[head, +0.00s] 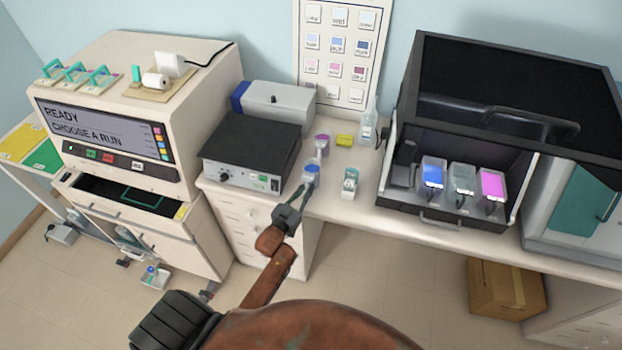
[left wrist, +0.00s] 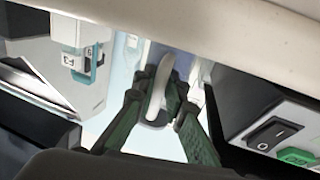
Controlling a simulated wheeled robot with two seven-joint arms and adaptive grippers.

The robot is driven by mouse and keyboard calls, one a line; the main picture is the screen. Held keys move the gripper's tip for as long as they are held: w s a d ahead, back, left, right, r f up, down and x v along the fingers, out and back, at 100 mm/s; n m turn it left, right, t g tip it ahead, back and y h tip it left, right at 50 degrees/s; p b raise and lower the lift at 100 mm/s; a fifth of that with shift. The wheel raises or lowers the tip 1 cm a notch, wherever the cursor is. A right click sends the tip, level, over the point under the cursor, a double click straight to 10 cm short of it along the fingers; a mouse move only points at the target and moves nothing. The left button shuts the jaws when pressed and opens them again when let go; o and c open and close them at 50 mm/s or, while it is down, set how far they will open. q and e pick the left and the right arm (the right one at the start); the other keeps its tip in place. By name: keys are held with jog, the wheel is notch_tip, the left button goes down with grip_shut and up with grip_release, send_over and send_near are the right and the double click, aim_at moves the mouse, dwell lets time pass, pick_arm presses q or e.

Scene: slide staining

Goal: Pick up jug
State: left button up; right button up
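A small jug (head: 311,174) with blue contents or a blue top stands near the counter's front edge, right of the black-topped box. My left gripper (head: 304,192) reaches up to its near side. In the left wrist view, the gripper's two dark fingers (left wrist: 165,104) converge closely on either side of the jug's curved white handle (left wrist: 162,82). The fingers look shut on the handle, with little gap left. Most of the jug's body is hidden in the wrist view. My right gripper is in neither view.
The black-topped box (head: 252,140) stands close left of the jug. A small white holder (head: 349,184) is to its right, a purple-topped container (head: 322,143) behind. Further right is a dark open cabinet (head: 430,215) with several coloured trays.

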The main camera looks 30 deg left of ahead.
aim_at(306, 185)
pick_arm(q)
grip_shut()
jog(key=shift+r, duration=0.15)
dwell(0.4)
jog(key=shift+r, duration=0.3)
notch_tip(306, 185, up, 2)
jog(key=shift+r, duration=0.2)
jog(key=s+a+r, duration=0.2)
jog(key=s+r, duration=0.7)
jog(key=s, duration=0.4)
jog(key=shift+s+r, duration=0.4)
jog(key=shift+a, duration=0.1)
